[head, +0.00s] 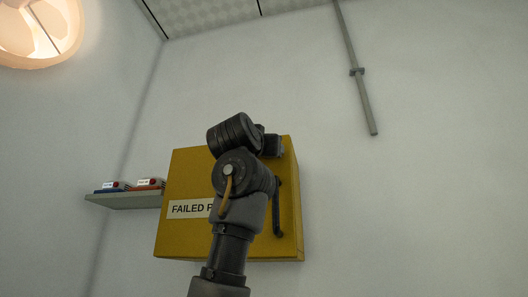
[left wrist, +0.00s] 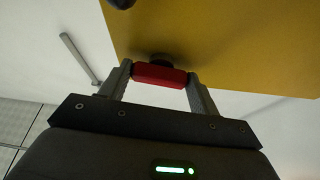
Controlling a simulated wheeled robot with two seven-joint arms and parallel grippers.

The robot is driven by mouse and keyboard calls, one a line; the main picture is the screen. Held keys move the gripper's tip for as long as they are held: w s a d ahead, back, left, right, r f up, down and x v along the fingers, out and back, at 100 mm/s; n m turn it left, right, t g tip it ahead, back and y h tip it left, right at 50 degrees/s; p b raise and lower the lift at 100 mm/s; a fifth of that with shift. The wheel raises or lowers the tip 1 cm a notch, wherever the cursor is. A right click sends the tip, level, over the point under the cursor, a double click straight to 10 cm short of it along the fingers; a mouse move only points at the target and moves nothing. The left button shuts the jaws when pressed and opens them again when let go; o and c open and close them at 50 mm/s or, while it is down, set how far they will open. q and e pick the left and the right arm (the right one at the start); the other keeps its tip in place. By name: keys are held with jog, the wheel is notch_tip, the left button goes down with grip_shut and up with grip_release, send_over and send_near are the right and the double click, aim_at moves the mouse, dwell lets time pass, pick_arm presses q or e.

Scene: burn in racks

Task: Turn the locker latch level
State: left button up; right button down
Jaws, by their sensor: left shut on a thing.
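The yellow locker (head: 180,180) hangs on the wall in the head view, its label partly covered by my arm. Its yellow face (left wrist: 230,40) fills the upper right of the left wrist view. The latch (left wrist: 158,75) is a short red bar on a dark round pivot (left wrist: 160,59). My left gripper (left wrist: 160,76) is shut on the red latch, one finger at each end. In the head view my left arm hides the latch, and I cannot tell from there how it is turned. My right gripper is not in view.
A dark bar handle (head: 278,208) is on the locker's right side. A small shelf (head: 125,201) with red and blue items stands out left of the locker. A grey pipe (head: 359,85) runs down the wall at upper right. A lit lamp (head: 40,35) is at upper left.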

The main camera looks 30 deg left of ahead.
pick_arm(q)
jog(key=shift+n+y, duration=0.4)
jog(key=shift+n, duration=0.3)
jog(key=o, duration=1)
jog(key=b+v, duration=0.7)
jog(key=v, duration=0.3)
jog(key=shift+s+d+f, duration=0.1)
jog(key=shift+s+f, duration=0.05)
jog(key=shift+s, duration=0.15)
